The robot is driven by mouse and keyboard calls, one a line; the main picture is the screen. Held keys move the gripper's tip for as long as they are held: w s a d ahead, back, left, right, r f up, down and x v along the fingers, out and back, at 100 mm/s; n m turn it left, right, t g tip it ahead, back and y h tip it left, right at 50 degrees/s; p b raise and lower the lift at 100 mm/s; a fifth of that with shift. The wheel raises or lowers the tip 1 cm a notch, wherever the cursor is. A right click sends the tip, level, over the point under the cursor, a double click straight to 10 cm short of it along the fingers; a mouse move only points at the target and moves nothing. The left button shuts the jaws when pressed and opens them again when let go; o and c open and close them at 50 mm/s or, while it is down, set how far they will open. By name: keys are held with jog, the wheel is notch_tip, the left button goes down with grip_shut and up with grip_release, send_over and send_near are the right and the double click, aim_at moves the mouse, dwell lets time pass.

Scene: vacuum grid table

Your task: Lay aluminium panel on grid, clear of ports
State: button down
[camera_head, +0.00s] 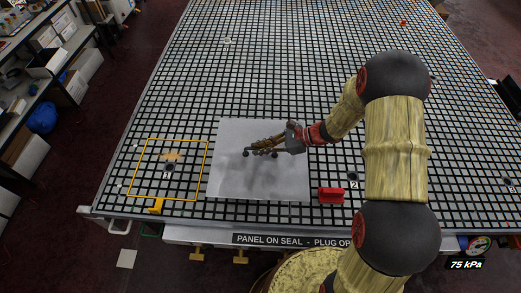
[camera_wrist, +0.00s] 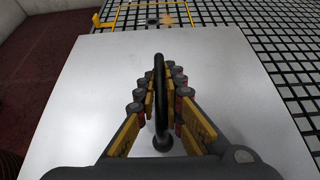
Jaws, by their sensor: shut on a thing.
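The aluminium panel (camera_head: 230,180) is a flat silver-grey square over the front part of the grid table, between the ports marked 1 (camera_head: 170,168) and 2 (camera_head: 353,176). It covers neither. It fills much of the wrist view (camera_wrist: 85,95). A black bar handle (camera_wrist: 159,85) with round feet stands on the panel. My gripper (camera_head: 262,146) is shut on this handle, its fingers on both sides of it in the wrist view (camera_wrist: 163,90). I cannot tell whether the panel touches the grid or hangs just above it.
A yellow outline frame (camera_head: 207,160) surrounds port 1, close to the panel's left edge. A red block-like handle (camera_head: 331,195) sits right of the panel, near port 2. Port 3 (camera_head: 510,183) is far right. The grid behind is mostly clear. A readout shows 75 kPa.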

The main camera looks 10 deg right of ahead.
aim_at(284, 157)
jog(key=shift+f+b, duration=2.45)
jog(key=shift+f, duration=1.25)
jog(key=shift+f+b, duration=0.4)
jog(key=shift+f, duration=0.25)
jog(key=c, duration=1.8)
grip_release()
jog(key=shift+s+f, duration=0.1)
jog(key=shift+f, duration=0.05)
jog(key=shift+d, duration=0.1)
jog(key=v, duration=1.2)
